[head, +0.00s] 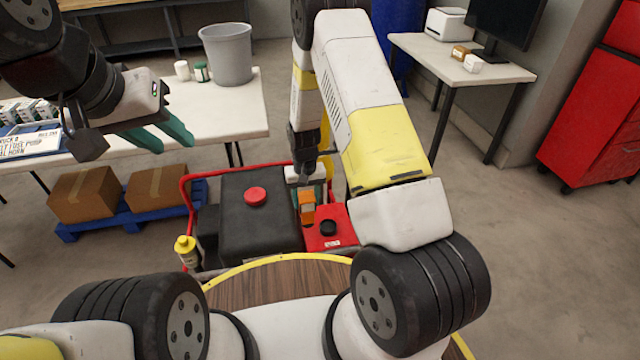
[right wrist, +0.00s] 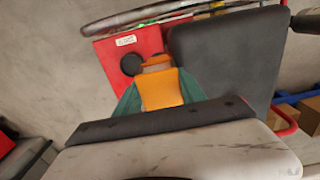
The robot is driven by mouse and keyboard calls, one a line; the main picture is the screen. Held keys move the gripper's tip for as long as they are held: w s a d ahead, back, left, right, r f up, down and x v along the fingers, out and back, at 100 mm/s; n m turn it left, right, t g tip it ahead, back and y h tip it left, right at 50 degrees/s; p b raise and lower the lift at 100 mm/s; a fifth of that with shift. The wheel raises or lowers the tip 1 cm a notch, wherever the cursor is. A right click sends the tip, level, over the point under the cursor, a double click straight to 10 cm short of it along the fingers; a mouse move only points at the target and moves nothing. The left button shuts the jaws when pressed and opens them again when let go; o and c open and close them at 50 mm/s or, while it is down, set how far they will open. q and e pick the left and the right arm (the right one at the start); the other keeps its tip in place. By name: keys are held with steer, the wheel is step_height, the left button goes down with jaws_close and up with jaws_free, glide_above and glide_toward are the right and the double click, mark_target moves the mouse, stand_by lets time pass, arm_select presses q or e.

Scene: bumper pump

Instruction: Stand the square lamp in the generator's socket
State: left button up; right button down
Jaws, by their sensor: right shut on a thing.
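The square lamp, an orange block (head: 306,208), is held upright or nearly so over the generator (head: 262,225), between its black tank and red panel. In the right wrist view the orange lamp (right wrist: 160,90) sits between the green fingers of my right gripper (right wrist: 158,95). In the head view my right gripper (head: 306,184) is partly hidden by its own arm. A black round part (right wrist: 131,64) on the red panel lies beside the lamp. The socket cannot be made out, nor whether the lamp's lower end touches anything. My left gripper (head: 172,140) is open and empty near the white table's edge.
A red cap (head: 255,196) tops the tank, and a red tube frame (head: 186,205) surrounds the generator. Behind are a white table (head: 235,110) with a grey bin (head: 227,55) and boxes on a blue pallet (head: 120,222).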

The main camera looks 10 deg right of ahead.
steer(key=d+f, duration=0.4)
steer(key=d, duration=0.3)
steer(key=shift+w, duration=0.2)
steer(key=shift+d+f, duration=0.1)
steer(key=shift+f, duration=0.1)
steer(key=c, duration=0.7)
jaws_free()
